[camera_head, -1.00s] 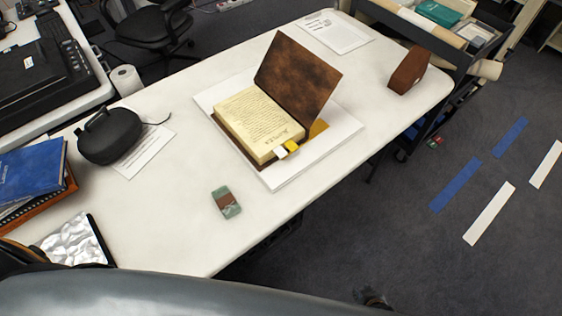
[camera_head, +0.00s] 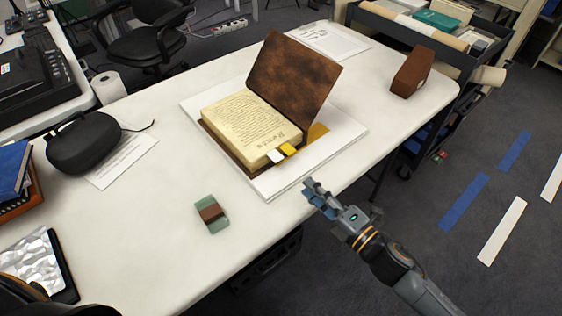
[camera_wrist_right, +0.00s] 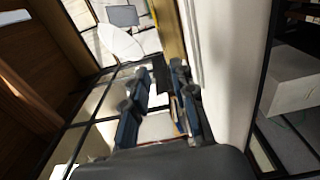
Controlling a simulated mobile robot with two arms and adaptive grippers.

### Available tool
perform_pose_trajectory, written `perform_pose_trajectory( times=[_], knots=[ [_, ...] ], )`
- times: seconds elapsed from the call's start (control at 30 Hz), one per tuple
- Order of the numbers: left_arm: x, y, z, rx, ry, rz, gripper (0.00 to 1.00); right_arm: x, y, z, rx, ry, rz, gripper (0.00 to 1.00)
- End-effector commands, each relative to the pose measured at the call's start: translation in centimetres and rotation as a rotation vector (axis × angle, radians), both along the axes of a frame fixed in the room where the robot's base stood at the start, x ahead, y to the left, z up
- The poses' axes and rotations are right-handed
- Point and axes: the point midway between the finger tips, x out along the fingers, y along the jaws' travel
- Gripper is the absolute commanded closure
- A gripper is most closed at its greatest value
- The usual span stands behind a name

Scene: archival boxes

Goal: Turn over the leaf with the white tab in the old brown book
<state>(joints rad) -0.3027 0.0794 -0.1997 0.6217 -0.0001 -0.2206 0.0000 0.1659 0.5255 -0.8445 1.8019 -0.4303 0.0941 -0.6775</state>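The old brown book lies open on a white board (camera_head: 350,135) on the table; its brown cover (camera_head: 295,75) stands up, tilted back. The top page (camera_head: 245,120) faces up with dark writing. A white tab (camera_head: 273,157) sticks out at the block's near edge, beside a yellow tab (camera_head: 289,150). My right gripper (camera_head: 309,192) is in front of the table's near edge, right of and nearer than the tabs, touching nothing that I can see. In the right wrist view its fingers (camera_wrist_right: 158,98) are apart with nothing clearly held. My left gripper is not in view.
A green and brown small block (camera_head: 212,214) lies left of the board on the white table (camera_head: 150,240). A black case (camera_head: 83,143) and a paper sheet lie farther left. A brown box (camera_head: 412,72) stands at the right end.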

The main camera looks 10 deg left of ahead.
Motion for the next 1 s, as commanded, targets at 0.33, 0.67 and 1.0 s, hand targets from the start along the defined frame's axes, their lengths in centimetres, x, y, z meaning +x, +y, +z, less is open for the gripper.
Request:
perform_pose_trajectory(
  times=[0.33, 0.67, 1.0],
  knots=[
    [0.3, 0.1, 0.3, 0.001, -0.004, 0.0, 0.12, 4.7, 5.9, 0.2, 0.003, 0.001, -0.003, 0.74],
    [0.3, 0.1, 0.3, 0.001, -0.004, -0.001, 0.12, 7.1, 9.0, 0.0, 0.001, 0.003, -0.004, 0.74],
    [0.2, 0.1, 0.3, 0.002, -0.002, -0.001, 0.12, 7.3, 9.3, 0.0, 0.002, 0.004, -0.004, 0.74]
  ],
)
